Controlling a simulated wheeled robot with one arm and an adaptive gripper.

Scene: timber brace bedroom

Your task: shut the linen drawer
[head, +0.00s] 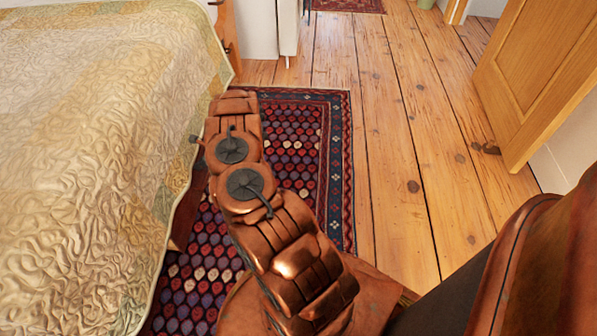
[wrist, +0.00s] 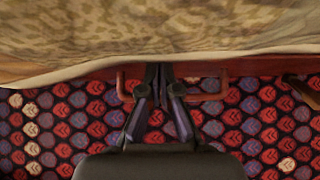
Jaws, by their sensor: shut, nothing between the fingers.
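In the wrist view, a strip of red-brown wood, which looks like the linen drawer's front (wrist: 255,65), shows just below the quilt's hem. A reddish loop handle (wrist: 210,97) stands out from it. My gripper (wrist: 159,70) is shut and empty, its fingertips at the wood near the middle of the handle, which shows on both sides of the fingers. I cannot tell whether they touch. How far the drawer stands out is hidden by the quilt. In the head view, my arm covers this area and the gripper's fingers do not show. A bit of red-brown wood (head: 186,212) shows beside the bed's edge.
The quilted bed (head: 90,150) fills the left, its cover hanging over the side. A patterned rug (head: 300,140) lies beside it. Bare floorboards (head: 400,150) are clear to the right. A wooden door (head: 540,70) stands at the far right.

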